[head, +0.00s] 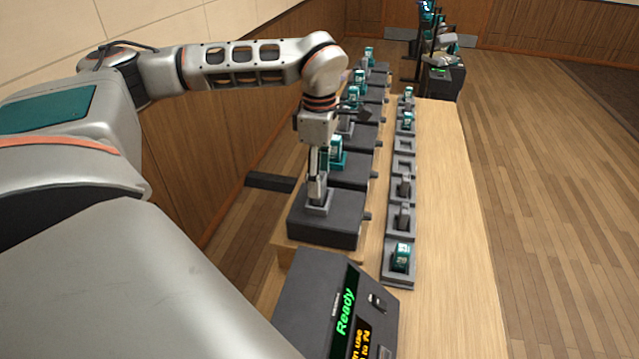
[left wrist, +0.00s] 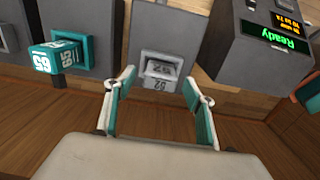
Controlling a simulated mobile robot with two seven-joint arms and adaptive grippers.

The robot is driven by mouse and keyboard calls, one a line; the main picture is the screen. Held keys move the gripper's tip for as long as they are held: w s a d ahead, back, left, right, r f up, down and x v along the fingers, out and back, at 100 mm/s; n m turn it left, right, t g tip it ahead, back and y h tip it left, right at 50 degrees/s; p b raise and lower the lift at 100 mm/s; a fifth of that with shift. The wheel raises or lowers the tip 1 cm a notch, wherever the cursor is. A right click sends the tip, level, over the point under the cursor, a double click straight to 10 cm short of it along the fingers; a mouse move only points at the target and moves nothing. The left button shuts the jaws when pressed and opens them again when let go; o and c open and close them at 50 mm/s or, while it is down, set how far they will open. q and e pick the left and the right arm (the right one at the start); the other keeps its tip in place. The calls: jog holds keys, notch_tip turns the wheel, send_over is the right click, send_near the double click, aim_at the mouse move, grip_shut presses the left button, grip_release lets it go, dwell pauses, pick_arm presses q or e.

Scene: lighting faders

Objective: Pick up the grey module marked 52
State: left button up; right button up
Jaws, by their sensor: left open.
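A grey module (left wrist: 158,76) sits in a square socket on a dark grey box, between my open fingers in the left wrist view. Its white marks appear upside down and look like 52, but are small. My left gripper (left wrist: 160,92) is open, with one finger on each side of the module and visible gaps. In the head view my left gripper (head: 318,190) points straight down over the nearest dark box (head: 325,228) of the left row, and its fingers mostly hide the module. My right gripper is not in view.
A teal module (head: 336,152) stands on the box behind; it also shows in the left wrist view (left wrist: 62,54). A console (head: 318,300) reading "Ready" stands in front. A tray row (head: 398,278) with grey and teal modules lies right. The table's right side (head: 450,200) is clear.

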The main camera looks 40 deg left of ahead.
pick_arm(q)
jog(key=shift+f, duration=0.4)
jog(key=c, duration=1.2)
